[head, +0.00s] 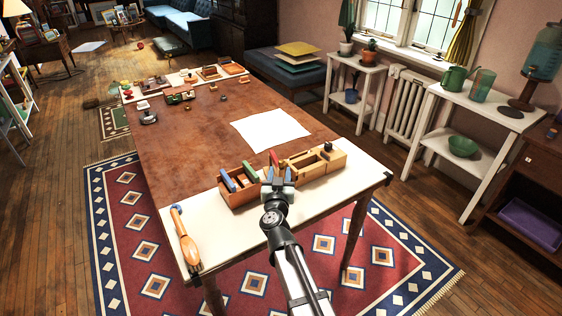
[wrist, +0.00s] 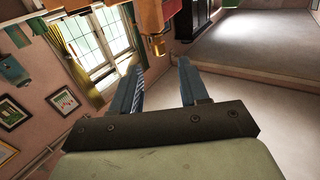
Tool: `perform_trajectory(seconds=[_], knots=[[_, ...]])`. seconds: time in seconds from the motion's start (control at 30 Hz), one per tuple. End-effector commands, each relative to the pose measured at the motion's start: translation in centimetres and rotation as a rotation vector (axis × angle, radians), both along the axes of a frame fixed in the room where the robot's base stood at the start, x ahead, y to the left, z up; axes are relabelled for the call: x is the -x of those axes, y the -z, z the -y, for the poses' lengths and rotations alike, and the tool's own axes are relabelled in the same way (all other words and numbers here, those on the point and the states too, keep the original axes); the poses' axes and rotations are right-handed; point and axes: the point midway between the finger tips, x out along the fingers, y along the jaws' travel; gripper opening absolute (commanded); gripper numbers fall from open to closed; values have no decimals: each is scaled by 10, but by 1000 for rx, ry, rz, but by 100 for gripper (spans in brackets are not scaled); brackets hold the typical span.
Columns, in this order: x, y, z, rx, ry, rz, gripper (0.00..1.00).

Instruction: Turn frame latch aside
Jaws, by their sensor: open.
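My gripper (head: 278,174) is over the near end of the long table (head: 185,135), between two wooden boxes. In the wrist view its two blue fingers stand apart with nothing between them (wrist: 159,66). A small brass-coloured fitting (wrist: 158,46) hangs from an orange-brown wooden piece (wrist: 150,14) just beyond the fingertips, apart from them; whether it is the frame latch I cannot tell. In the head view the reddish-brown box (head: 240,194) with blue and green pieces is left of my gripper, and the pale wooden box (head: 318,164) is right. My gripper hides part of the space between them.
An orange-handled tool (head: 184,236) lies at the table's near left corner. A white sheet (head: 270,130) lies flat behind the boxes. Several small objects stand at the far end. The brown middle of the table is mostly clear.

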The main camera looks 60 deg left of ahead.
Motion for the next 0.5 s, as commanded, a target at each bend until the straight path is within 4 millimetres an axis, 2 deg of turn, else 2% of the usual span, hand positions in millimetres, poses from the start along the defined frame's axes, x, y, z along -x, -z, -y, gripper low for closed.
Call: perform_trajectory(seconds=[0.03, 0.2, 0.33, 0.5], knots=[[-7, 0, -12, -1, 1, 1, 44], [-25, 0, -36, 0, 1, 0, 44], [-34, 0, -49, 0, 0, 0, 44], [-40, 0, -57, 0, 0, 0, 44]])
